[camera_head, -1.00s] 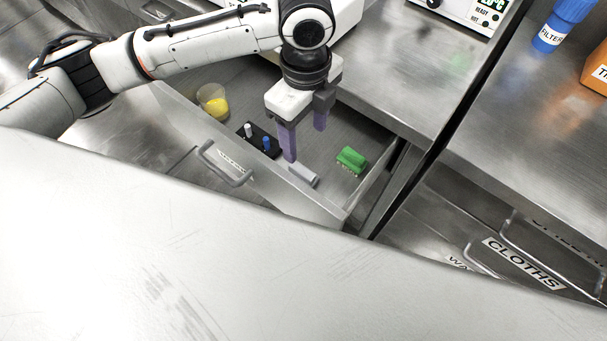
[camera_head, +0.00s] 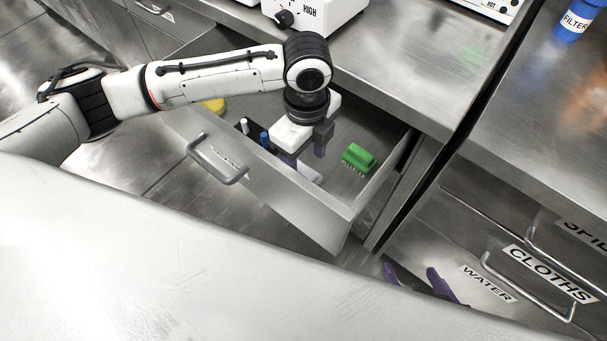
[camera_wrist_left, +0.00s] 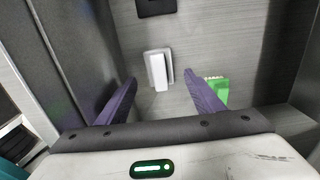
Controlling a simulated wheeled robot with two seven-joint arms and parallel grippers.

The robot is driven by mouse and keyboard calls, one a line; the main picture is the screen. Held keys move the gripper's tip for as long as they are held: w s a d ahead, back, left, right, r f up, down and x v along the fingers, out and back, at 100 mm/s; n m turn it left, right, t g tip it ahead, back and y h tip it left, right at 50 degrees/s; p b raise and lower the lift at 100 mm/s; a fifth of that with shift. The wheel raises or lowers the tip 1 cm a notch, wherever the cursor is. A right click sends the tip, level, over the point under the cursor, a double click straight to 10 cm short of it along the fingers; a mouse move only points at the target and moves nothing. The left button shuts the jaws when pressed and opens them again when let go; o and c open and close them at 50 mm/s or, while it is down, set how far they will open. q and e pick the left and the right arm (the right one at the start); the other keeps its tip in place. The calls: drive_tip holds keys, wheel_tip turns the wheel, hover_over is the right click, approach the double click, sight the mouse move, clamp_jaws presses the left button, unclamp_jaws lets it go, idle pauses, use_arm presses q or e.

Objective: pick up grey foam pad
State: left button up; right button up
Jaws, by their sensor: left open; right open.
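The grey foam pad (camera_head: 308,172) lies in the open drawer, partly hidden by my left gripper in the head view. In the left wrist view the pad (camera_wrist_left: 158,72) is a small pale block on the drawer floor, ahead of and between the fingertips. My left gripper (camera_head: 304,152) is inside the drawer, over the pad, open and empty; its purple fingers (camera_wrist_left: 160,80) are spread apart in the wrist view. My right gripper (camera_head: 416,277) shows only its purple fingertips at the bottom, open, outside the drawer.
In the drawer (camera_head: 270,188), a green connector block (camera_head: 357,157) sits right of the pad. A black holder with a blue item (camera_head: 264,139) and a yellow-filled cup (camera_head: 214,105) sit left. Drawer walls are close around. A hotplate (camera_head: 310,15) stands on the counter behind.

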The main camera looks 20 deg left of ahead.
sight(304, 169)
use_arm(q)
drive_tip(key=f, duration=0.1)
drive_tip(key=f+b, duration=0.1)
drive_tip(key=f, duration=0.2)
drive_tip(key=shift+w+a, duration=0.1)
drive_tip(key=shift+a, duration=0.2)
drive_tip(key=shift+f, duration=0.25)
drive_tip(key=c, duration=1.1)
wheel_tip(304, 169, up, 9)
drive_tip(key=p, duration=0.2)
drive_tip(key=shift+r+p, duration=0.15)
drive_tip(key=shift+p, duration=0.15)
drive_tip(key=shift+r, duration=0.4)
use_arm(e)
drive_tip(key=shift+s+d, duration=0.1)
drive_tip(key=shift+s, duration=0.1)
